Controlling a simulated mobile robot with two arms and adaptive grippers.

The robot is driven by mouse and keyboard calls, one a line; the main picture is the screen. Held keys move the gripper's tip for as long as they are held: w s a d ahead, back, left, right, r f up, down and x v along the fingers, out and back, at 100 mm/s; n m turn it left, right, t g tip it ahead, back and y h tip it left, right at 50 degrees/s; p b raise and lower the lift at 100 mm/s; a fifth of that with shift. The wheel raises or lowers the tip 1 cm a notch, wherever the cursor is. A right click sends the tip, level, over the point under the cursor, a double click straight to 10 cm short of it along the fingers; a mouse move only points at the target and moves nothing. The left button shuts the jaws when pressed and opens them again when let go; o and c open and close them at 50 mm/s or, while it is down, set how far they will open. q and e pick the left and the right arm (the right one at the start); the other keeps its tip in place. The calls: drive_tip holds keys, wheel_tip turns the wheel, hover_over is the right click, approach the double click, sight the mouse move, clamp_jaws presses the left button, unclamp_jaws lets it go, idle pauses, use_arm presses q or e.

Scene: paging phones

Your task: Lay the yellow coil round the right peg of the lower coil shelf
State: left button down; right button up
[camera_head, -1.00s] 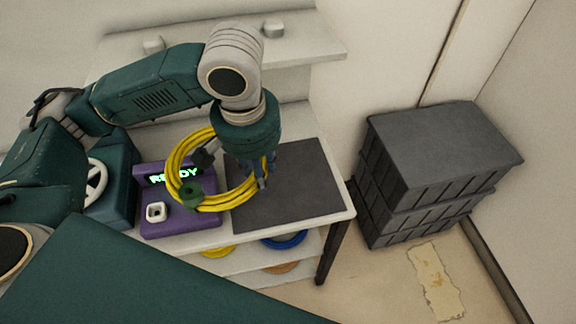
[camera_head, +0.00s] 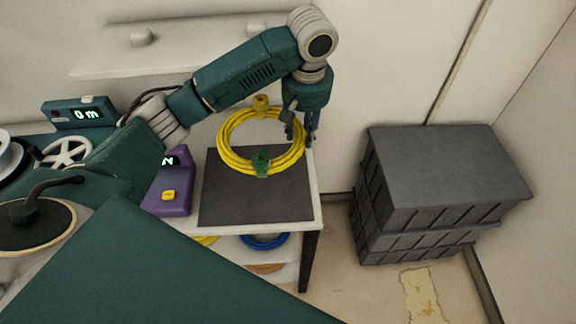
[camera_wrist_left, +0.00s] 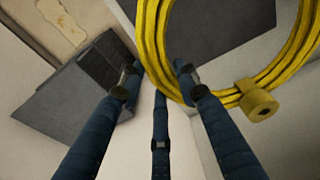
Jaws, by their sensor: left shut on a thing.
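The yellow coil (camera_head: 225,152) is a ring of several turns with a green piece and a yellow piece on it. My left gripper (camera_head: 301,138) is shut on its right side and holds it above the dark mat on the table. In the left wrist view the coil (camera_wrist_left: 150,45) runs past the blue fingers (camera_wrist_left: 157,82), with a yellow fitting (camera_wrist_left: 257,102) at lower right. A pale wall shelf (camera_head: 195,52) with a peg (camera_head: 140,38) is at the back; my arm covers part of its right side. I cannot tell if it is the lower coil shelf. My right gripper is not in view.
The dark mat (camera_head: 235,200) lies on the white table. A purple device (camera_head: 177,190) stands left of it. Yellow, blue (camera_head: 264,241) and orange coils lie on shelves below. Grey stacked crates (camera_head: 440,180) stand at right, with floor between them and the table.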

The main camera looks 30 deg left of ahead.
use_arm(q)
wheel_tip(320, 180, down, 5)
drive_tip(key=p, duration=0.1)
hover_over(299, 178)
wheel_tip(299, 178, down, 7)
drive_tip(key=shift+s+r, duration=0.1)
drive_tip(key=shift+r, duration=0.1)
drive_tip(key=shift+f, duration=0.65)
wheel_tip(299, 178, down, 4)
drive_tip(key=shift+r+p, duration=0.15)
drive_tip(key=shift+p, duration=0.25)
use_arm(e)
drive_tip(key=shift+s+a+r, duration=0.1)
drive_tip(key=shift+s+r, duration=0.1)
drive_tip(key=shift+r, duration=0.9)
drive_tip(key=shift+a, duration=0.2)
use_arm(q)
drive_tip(key=c, duration=1.3)
unclamp_jaws()
drive_tip(key=shift+c, duration=0.2)
drive_tip(key=shift+o, duration=0.4)
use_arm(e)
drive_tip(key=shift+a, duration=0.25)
